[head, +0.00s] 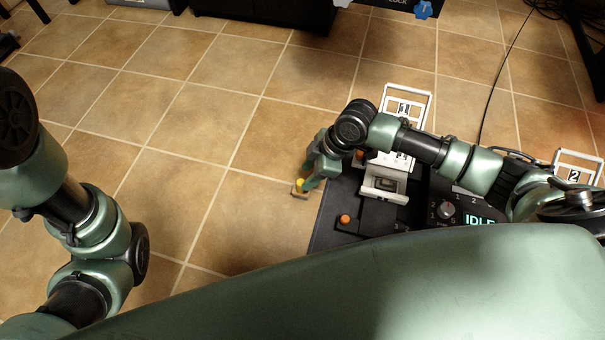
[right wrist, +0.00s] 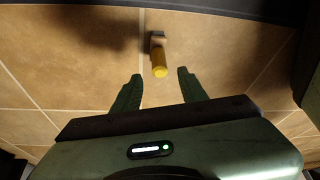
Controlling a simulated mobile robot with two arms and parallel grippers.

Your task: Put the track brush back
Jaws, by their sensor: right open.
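A dark console (head: 330,215) with an orange knob (head: 345,219), a dial (head: 446,210) and an "IDLE" display (head: 479,219) lies under my right arm. White frames marked 1 (head: 424,97) and 2 (head: 598,161) stand there. Open tiled floor (head: 200,130) lies to the left.

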